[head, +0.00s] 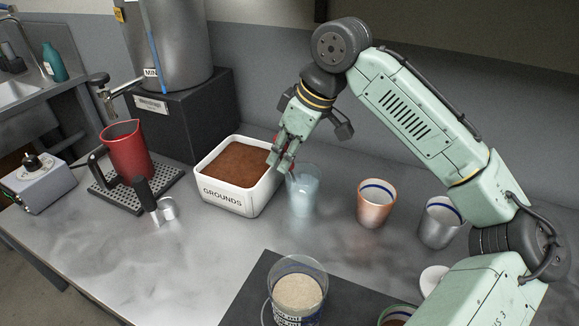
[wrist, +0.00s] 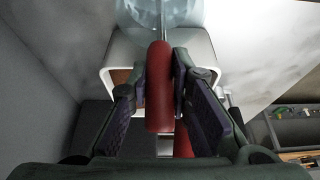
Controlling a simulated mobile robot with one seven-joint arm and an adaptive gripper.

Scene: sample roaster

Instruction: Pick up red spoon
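The red spoon (wrist: 158,95) has a thick red handle that runs between my gripper's fingers in the wrist view. A thin stem seems to lead from it toward a clear bluish glass (wrist: 165,12) at the top of that view. My gripper (wrist: 161,85) has a fingertip close against each side of the handle and looks shut on it. In the head view my gripper (head: 283,158) points down beside the glass (head: 303,192), with bits of red showing at the fingers. The spoon's lower end is hard to make out there.
A white bin of brown grounds (head: 232,203) stands directly left of the glass. A copper cup (head: 374,208) and a grey metal cup (head: 438,224) stand to the right. A red pitcher (head: 127,150) is at left.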

